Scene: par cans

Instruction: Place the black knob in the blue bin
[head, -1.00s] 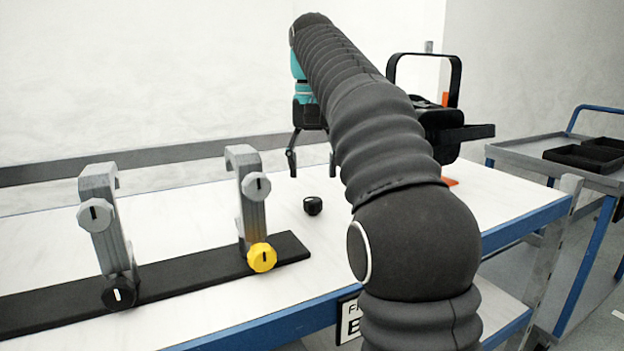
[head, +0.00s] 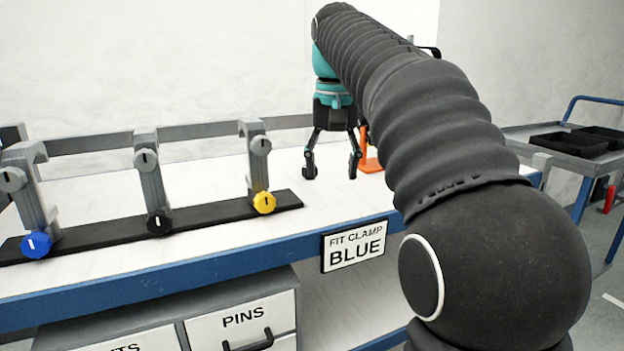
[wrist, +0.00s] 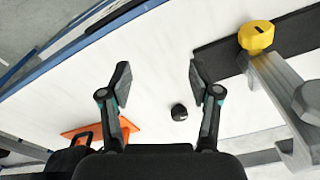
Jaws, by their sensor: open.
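A loose black knob (wrist: 179,112) lies on the white tabletop in the wrist view, between my fingers in the picture and closer to the right one. In the head view I cannot make it out apart from my dark left fingertip. My gripper (head: 332,172) is open and empty, pointing down over the table; its spread fingers also show in the wrist view (wrist: 159,80). Another black knob (head: 158,222) sits on the middle clamp. No blue bin can be made out in either view.
Grey clamps stand on a black strip (head: 100,235) at left, with a blue knob (head: 37,245) and a yellow knob (head: 264,202). An orange item (wrist: 95,130) lies on the table. A cart with black trays (head: 570,144) stands at right. A sign (head: 354,246) reads "FIT CLAMP BLUE".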

